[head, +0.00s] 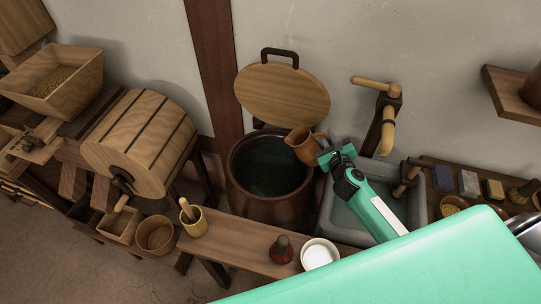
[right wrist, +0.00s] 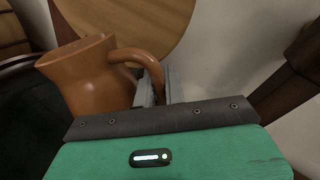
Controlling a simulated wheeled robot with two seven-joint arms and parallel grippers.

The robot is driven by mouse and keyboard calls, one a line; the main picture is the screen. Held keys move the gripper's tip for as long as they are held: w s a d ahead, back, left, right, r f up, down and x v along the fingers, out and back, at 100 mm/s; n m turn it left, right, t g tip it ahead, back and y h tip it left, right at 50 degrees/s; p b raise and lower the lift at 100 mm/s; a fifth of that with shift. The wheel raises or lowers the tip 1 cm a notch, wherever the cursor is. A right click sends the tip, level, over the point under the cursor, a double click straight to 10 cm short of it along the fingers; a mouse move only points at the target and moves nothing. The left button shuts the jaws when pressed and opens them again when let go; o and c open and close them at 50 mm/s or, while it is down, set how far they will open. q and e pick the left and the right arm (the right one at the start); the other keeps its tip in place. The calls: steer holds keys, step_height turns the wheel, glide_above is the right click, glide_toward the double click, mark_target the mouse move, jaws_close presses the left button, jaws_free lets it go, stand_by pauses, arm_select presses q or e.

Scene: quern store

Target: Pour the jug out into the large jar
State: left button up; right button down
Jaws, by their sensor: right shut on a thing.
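A brown clay jug (head: 304,148) is held by its handle in my right gripper (head: 328,144), which is shut on it. In the right wrist view the jug (right wrist: 92,78) looks close to upright, with its handle between the gripper fingers (right wrist: 158,86). The jug is over the right part of the rim of the large brown jar (head: 240,188). The jar is open and its inside is dark, with a dark greenish surface showing. No stream shows from the jug, and its contents are hidden. My left gripper is not in view.
The jar's round wooden lid (head: 285,92) leans on the wall behind it. A stone sink (head: 342,218) with a wooden tap (head: 388,125) is on the right. A bench (head: 235,235) in front holds a wooden mortar (head: 194,222), a dark red flask (head: 281,250) and a white bowl (head: 319,255).

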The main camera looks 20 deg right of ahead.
mark_target(290, 137)
steer(key=shift+w+a+r+n+g+p, duration=0.15)
steer(key=shift+w+a+r+n+p, duration=0.1)
steer(key=shift+a+n+p, duration=0.25)
steer(key=shift+w+a+r+n+g+p, duration=0.2)
steer(key=shift+a+n+p, duration=0.25)
steer(key=shift+n, duration=0.15)
steer(key=shift+w+a+r+n+g+h+p, duration=0.2)
steer(key=shift+a+n+g+h+p, duration=0.15)
steer(key=shift+n, duration=0.35)
steer(key=shift+w+a+n, duration=0.1)
steer(key=shift+a+n, duration=0.3)
steer(key=shift+n, duration=0.1)
steer(key=shift+w+a+h, duration=0.1)
steer(key=shift+a+h, duration=0.15)
steer(key=shift+h, duration=0.1)
steer(key=shift+w+a+r+n+g+p, duration=0.15)
steer(key=shift+a+n+p, duration=0.25)
steer(key=shift+p, duration=0.6)
steer(key=shift+w+a+f+n+g+p, duration=0.15)
steer(key=shift+a+n+p, duration=0.25)
steer(key=shift+p, duration=0.6)
steer(key=shift+w+a+n+h+p, duration=0.3)
steer(key=shift+a+n+p, duration=0.1)
steer(key=shift+a+p, duration=0.15)
steer(key=shift+w+a+n+p, duration=0.4)
steer(key=shift+a+p, duration=0.2)
steer(key=shift+a, duration=0.1)
